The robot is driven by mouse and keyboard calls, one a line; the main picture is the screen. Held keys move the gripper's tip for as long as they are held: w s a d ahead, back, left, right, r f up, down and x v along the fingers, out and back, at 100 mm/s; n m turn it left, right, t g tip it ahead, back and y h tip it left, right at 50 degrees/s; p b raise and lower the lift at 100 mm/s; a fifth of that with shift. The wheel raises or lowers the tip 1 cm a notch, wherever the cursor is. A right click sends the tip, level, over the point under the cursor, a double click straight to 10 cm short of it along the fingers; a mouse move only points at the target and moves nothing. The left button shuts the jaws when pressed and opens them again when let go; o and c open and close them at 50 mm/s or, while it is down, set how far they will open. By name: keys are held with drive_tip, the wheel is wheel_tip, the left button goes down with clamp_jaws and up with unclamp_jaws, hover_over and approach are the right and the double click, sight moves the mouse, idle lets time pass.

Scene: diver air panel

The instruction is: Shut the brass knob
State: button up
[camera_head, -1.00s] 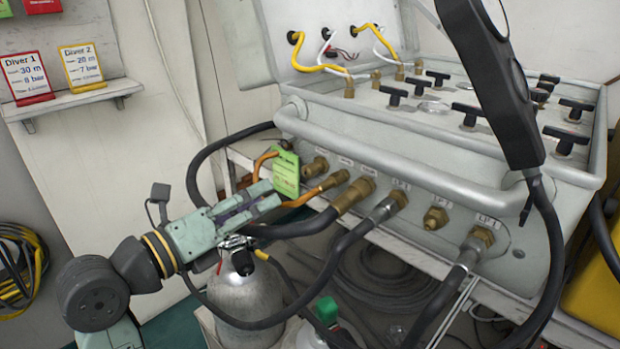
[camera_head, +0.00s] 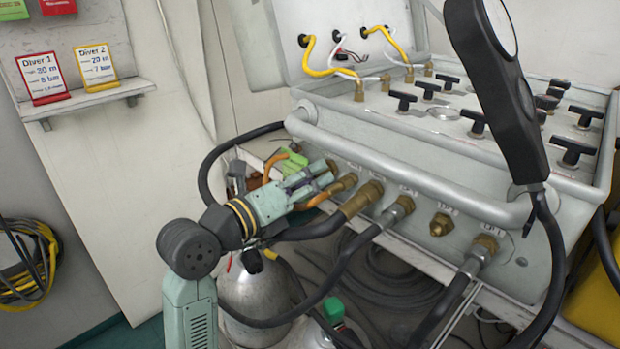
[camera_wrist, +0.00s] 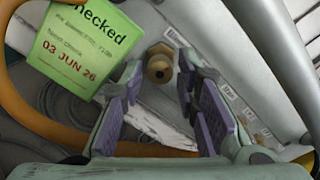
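A round brass knob-like fitting (camera_wrist: 158,65) shows in the wrist view on the panel's pale front face, between and beyond my fingertips. My gripper (camera_wrist: 156,82) is open, with its two purple-padded fingers apart and nothing between the pads. In the head view my gripper (camera_head: 322,178) is at the left end of the panel's front row of fittings and largely covers the leftmost one. I cannot tell from these frames whether the fingers touch the knob.
A green "Checked" tag (camera_wrist: 85,45) and an orange hose (camera_wrist: 50,125) lie close to my left finger. Brass hose fittings (camera_head: 362,197) line the front panel (camera_head: 480,205) to the right. Black hoses and a silver cylinder (camera_head: 248,290) are below my gripper.

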drive_tip(key=shift+c, duration=0.6)
clamp_jaws()
drive_tip(key=shift+f+m+b, duration=0.1)
drive_tip(key=shift+m+b, duration=0.3)
drive_tip(key=shift+b, duration=0.15)
drive_tip(key=m+b, duration=1.6)
drive_tip(key=b, duration=0.2)
drive_tip(key=shift+m, duration=0.4)
